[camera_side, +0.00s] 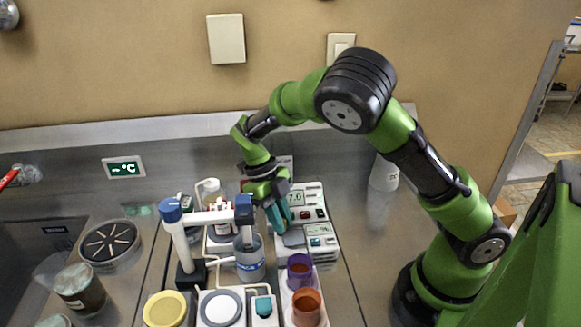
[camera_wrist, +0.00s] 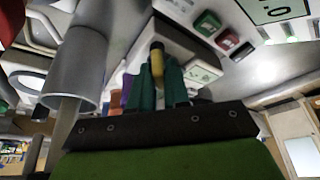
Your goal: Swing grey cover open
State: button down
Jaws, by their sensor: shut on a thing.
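My gripper (camera_side: 277,217) reaches down with its teal fingers at the white instrument with the lit displays (camera_side: 312,198). Right behind the handle is a grey slab, which looks like the grey cover (camera_wrist: 190,42). In the side view a small pale-grey panel (camera_side: 293,238) lies just below the fingertips, and the fingers partly hide that area. I cannot tell how far the cover is tilted.
A clear beaker (camera_side: 249,260) and a blue-capped stand (camera_side: 187,235) are close left of my gripper. Purple (camera_side: 300,268) and orange (camera_side: 306,305) cups stand in front, beside a round-topped scale (camera_side: 221,308). A clear flask (camera_side: 384,173) stands right, with bare steel around it.

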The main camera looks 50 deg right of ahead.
jog(key=shift+m, duration=0.3)
jog(key=m, duration=0.2)
jog(key=m+y, duration=0.1)
jog(key=shift+m+t+y, duration=0.3)
jog(key=shift+m, duration=0.1)
jog(key=m, duration=0.2)
jog(key=m+y, duration=0.1)
jog(key=m, duration=0.1)
jog(key=shift+t+y, duration=0.3)
jog(key=shift+t, duration=0.1)
jog(key=m+t, duration=0.1)
jog(key=m, duration=0.4)
jog(key=shift+y, duration=0.4)
jog(key=shift+m+t, duration=1.1)
jog(key=shift+m, duration=1.1)
jog(key=shift+r+y, duration=0.1)
jog(key=shift+y, duration=0.2)
jog(key=c, duration=1.2)
grip_release()
